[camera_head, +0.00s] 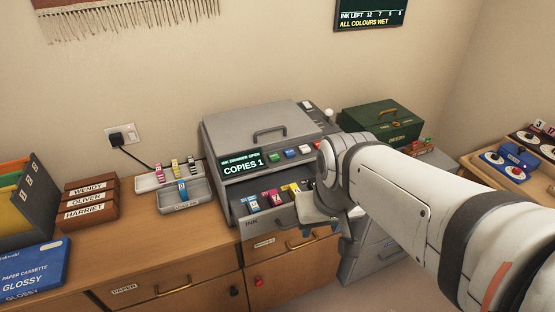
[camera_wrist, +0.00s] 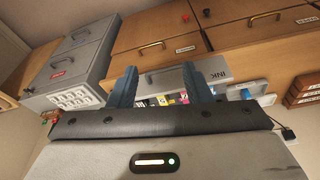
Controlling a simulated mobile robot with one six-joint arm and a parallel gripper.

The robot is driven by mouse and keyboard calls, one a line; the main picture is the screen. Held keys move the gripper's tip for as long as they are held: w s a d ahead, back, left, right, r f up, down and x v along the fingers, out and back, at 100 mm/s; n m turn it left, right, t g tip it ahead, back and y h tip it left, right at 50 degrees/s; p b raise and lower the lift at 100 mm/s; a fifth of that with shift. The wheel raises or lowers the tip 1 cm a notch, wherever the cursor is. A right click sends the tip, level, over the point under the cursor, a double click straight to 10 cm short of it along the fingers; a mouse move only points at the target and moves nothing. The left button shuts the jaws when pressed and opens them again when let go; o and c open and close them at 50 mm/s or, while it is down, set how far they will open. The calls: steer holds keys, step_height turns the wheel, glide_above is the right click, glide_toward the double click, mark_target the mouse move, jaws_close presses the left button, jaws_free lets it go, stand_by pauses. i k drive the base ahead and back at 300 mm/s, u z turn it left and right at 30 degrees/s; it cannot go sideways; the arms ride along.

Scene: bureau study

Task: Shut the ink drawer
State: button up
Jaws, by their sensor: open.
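The grey printer (camera_head: 228,128) stands on the wooden bureau, and its screen (camera_head: 241,164) reads "INK DRAWER OPEN, COPIES 1". The ink drawer (camera_head: 266,222) is pulled out from the printer's lower front, with coloured cartridges showing in it. Its grey front, marked INK, also shows in the wrist view (camera_wrist: 168,78), where the picture is upside down. My gripper (camera_head: 328,212) is open at the drawer's right front and hides that end. In the wrist view my gripper (camera_wrist: 163,88) has its two blue-grey fingers spread, with the drawer front between and beyond them. Contact cannot be told.
A grey tray (camera_head: 184,208) and several cartridges lie left of the printer. Wooden name boxes (camera_head: 90,204) and a blue paper cassette (camera_head: 35,268) are further left. A green box (camera_head: 376,118) stands behind right. Below are closed wooden drawers (camera_head: 165,290) and a grey cabinet (camera_head: 372,255).

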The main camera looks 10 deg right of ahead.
mark_target(283, 217)
steer(key=z, duration=0.8)
steer(key=k, duration=1.6)
steer(key=u, duration=1)
steer(key=i, duration=1)
steer(key=u, duration=0.05)
